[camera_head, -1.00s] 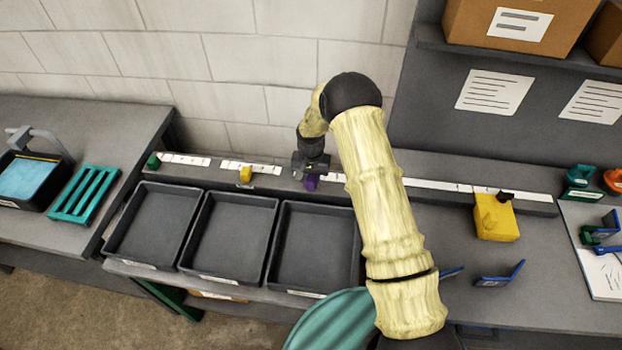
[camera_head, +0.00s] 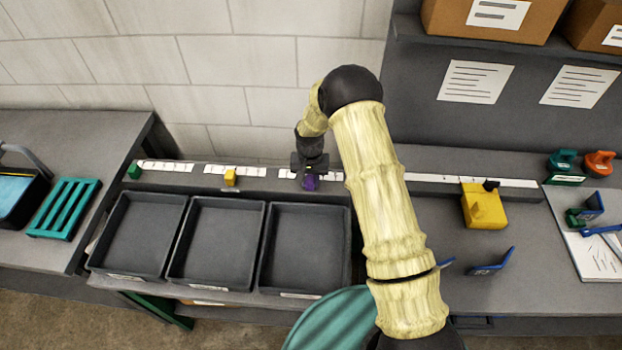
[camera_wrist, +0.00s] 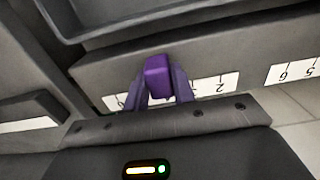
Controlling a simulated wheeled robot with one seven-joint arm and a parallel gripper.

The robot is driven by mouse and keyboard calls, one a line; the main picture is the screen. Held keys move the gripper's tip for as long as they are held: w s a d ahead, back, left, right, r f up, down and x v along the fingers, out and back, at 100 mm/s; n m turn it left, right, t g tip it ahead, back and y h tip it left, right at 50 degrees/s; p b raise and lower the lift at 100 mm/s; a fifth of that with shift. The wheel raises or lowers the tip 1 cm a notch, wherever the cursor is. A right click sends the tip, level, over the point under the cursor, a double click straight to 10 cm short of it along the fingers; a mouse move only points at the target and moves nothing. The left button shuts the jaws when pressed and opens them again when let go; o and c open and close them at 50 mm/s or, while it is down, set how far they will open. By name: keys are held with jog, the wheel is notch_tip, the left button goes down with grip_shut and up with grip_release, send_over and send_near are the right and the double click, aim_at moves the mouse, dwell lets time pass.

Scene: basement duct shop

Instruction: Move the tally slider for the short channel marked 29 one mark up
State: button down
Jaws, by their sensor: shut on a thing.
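A purple slider (camera_head: 309,184) sits on a long grey rail (camera_head: 375,186) behind the trays. My gripper (camera_head: 310,172) is over the rail. In the wrist view my gripper (camera_wrist: 160,88) has one finger on each side of the purple slider (camera_wrist: 158,76) and is shut on it. A white numbered strip (camera_wrist: 214,88) runs beside it, with a 2 readable; the fingers hide part of the strip. A yellow slider (camera_head: 230,177) and a green slider (camera_head: 134,171) stand further left on the rail. No 29 label is readable.
Three empty dark trays (camera_head: 306,204) stand in front of the rail, close to it. A yellow block (camera_head: 484,207) and a blue bracket (camera_head: 492,263) are on the bench at right. A teal slotted rack (camera_head: 64,208) lies at left. A wall stands behind the rail.

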aim_at(310, 179)
jog(key=c, duration=1.2)
grip_release()
jog(key=shift+o, duration=0.2)
jog(key=shift+r, duration=0.15)
notch_tip(310, 179, up, 17)
jog(key=b, duration=0.4)
jog(key=shift+r, duration=0.1)
jog(key=s+d+r+t, duration=0.1)
jog(key=s+d, duration=0.3)
jog(key=s, duration=0.4)
jog(key=s+d+r, duration=0.1)
jog(key=s+d, duration=0.3)
jog(key=s, duration=0.4)
jog(key=s+d+r+n+t, duration=0.1)
jog(key=s+d, duration=0.4)
jog(key=s, duration=0.3)
jog(key=shift+t, duration=0.3)
jog(key=shift+d, duration=0.1)
